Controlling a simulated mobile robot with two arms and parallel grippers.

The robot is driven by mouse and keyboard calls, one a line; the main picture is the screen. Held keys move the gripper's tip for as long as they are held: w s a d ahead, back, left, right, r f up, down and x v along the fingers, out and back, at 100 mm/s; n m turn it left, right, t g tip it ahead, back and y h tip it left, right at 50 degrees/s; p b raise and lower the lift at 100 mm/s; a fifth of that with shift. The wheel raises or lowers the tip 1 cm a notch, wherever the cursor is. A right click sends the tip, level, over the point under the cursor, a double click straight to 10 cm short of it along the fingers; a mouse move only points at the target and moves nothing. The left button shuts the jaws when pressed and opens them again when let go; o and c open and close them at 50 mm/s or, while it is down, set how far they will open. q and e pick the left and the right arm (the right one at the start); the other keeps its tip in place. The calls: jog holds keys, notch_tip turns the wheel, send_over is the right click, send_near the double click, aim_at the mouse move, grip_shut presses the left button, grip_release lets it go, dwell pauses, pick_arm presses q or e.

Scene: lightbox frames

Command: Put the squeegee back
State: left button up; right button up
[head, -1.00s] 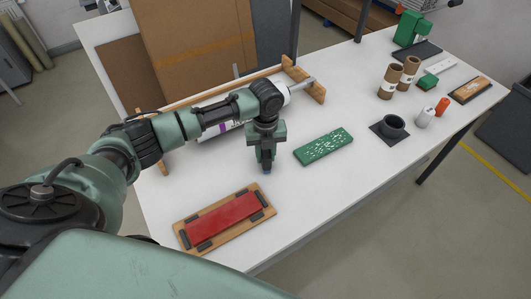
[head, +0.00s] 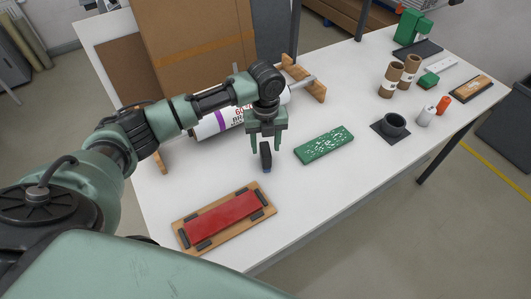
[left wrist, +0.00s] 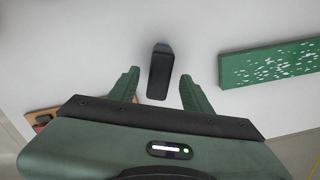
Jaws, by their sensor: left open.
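A small dark upright thing with a bluish lower end, which may be the squeegee (head: 265,157), stands on the white table near the middle. It also shows as a black block in the left wrist view (left wrist: 160,72). My left gripper (head: 266,147) points down just above and around it, fingers spread. In the left wrist view the fingers (left wrist: 158,88) lie on either side of the block, with gaps to both. My right gripper is out of view.
A wooden board with a red panel (head: 222,218) lies in front. A green speckled plate (head: 324,145) lies to the right. A white roll (head: 215,124) on wooden supports is behind. A black round holder (head: 393,126), cardboard tubes (head: 390,80) and small bottles stand farther right.

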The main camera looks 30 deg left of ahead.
aim_at(266, 149)
pick_arm(q)
notch_tip(266, 149, up, 8)
jog(key=b, duration=0.1)
dwell(0.6)
